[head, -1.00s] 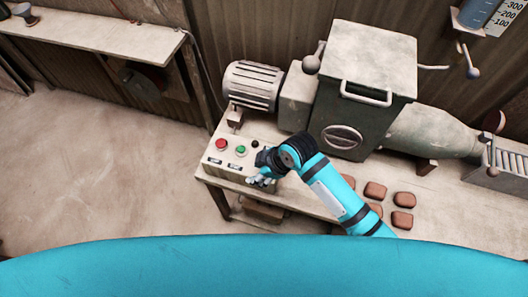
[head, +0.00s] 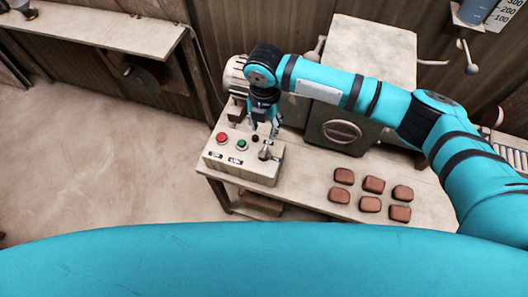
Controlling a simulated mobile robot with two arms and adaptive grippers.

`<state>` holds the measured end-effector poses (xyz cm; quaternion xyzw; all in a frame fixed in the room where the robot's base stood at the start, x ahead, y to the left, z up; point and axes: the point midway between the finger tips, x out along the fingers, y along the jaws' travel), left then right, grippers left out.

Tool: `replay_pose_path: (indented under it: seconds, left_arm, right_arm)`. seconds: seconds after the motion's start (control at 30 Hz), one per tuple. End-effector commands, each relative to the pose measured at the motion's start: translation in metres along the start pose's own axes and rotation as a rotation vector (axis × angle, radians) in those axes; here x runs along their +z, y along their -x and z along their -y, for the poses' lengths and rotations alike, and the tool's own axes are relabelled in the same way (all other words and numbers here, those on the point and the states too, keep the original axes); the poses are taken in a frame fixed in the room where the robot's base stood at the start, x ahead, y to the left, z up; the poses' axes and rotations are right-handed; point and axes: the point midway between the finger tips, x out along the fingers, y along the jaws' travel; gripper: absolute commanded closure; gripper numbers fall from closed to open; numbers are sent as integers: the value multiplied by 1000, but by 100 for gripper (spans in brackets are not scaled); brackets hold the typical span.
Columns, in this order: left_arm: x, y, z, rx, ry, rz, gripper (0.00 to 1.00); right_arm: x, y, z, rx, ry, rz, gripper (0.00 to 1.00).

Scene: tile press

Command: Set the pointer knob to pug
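The control box (head: 243,174) stands at the left end of the workbench. On its top sit a red button (head: 222,138), a green button (head: 241,145), a small black button (head: 255,139) and a grey pointer knob (head: 265,154) at the right side. The markings around the knob are too small to read, so I cannot tell which setting it points to. My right gripper (head: 264,127) points down over the back right of the box, just behind and above the knob. Its fingers look apart, with nothing between them. My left gripper is out of view.
Several red-brown tiles (head: 373,185) lie on the workbench (head: 310,196) right of the box. The press machine (head: 350,135) and its motor (head: 233,76) stand behind, partly covered by my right arm. Another bench (head: 95,38) is at the upper left. The floor between is clear.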

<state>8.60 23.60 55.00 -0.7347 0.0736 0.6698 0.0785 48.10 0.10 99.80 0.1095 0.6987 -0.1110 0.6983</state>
Motion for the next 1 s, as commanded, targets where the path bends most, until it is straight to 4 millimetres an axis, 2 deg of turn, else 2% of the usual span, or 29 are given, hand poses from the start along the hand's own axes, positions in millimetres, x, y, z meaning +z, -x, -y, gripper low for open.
replay_pose_path:
  seconds: [0.03,0.6,0.8,1.0]
  left_arm:
    - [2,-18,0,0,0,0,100]
    - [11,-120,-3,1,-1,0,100]
    - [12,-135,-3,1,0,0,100]
    - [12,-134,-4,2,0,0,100]
  right_arm:
    - [0,-19,0,0,0,0,62]
    - [0,-127,0,1,-1,1,62]
    - [0,-143,-1,2,-1,1,62]
    - [0,-142,-1,2,-1,1,62]
